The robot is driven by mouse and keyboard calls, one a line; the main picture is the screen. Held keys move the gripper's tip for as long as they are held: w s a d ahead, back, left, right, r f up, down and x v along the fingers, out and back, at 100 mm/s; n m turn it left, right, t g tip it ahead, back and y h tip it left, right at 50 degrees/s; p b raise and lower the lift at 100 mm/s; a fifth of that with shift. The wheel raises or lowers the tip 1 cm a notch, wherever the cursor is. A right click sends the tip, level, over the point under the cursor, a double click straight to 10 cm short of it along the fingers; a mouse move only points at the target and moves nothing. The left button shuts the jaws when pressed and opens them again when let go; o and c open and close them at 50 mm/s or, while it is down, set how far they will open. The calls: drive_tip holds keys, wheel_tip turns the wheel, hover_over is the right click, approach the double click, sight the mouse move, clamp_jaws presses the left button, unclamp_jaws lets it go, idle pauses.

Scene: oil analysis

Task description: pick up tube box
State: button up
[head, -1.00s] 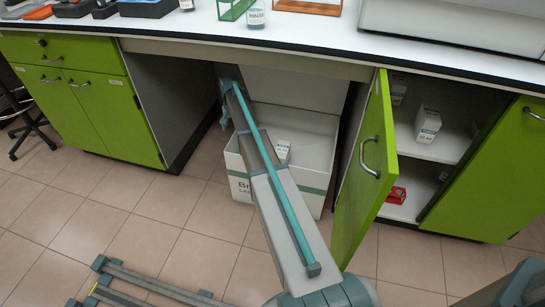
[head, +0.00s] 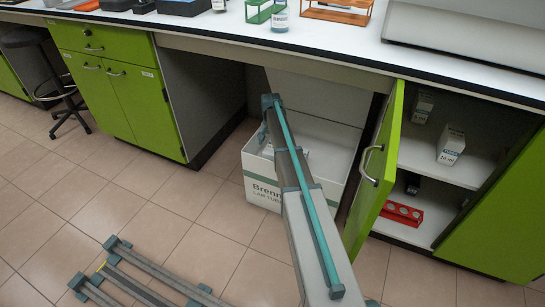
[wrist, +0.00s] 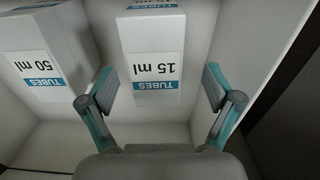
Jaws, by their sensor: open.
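In the wrist view, a white tube box (wrist: 155,45) labelled 15 ml with blue TUBES bands lies ahead of my gripper (wrist: 158,85). My gripper is open, with one finger on each side of its label end; I cannot tell whether they touch it. A second white tube box (wrist: 45,60), labelled 50 ml, stands to its left. Both appear to be inside a larger white carton (head: 265,185) under the bench in the head view. There, my arm reaches to the carton and hides much of its inside; my gripper is not visible.
A green cabinet door (head: 380,165) stands open just right of the carton. The cabinet holds another white tube box (head: 451,145) and a red rack (head: 402,212). The bench top (head: 345,45) overhangs the carton. The floor (head: 150,210) to the left is mostly clear.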

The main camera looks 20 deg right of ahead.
drive_tip(key=f+b, duration=0.1)
drive_tip(key=f, duration=0.2)
drive_tip(key=f+b, duration=0.1)
drive_tip(key=f, duration=0.1)
drive_tip(key=shift+s+d+b, duration=0.15)
drive_tip(key=shift+d+b, duration=0.1)
drive_tip(key=shift+b, duration=0.05)
drive_tip(key=c, duration=1.4)
drive_tip(key=shift+r, duration=0.2)
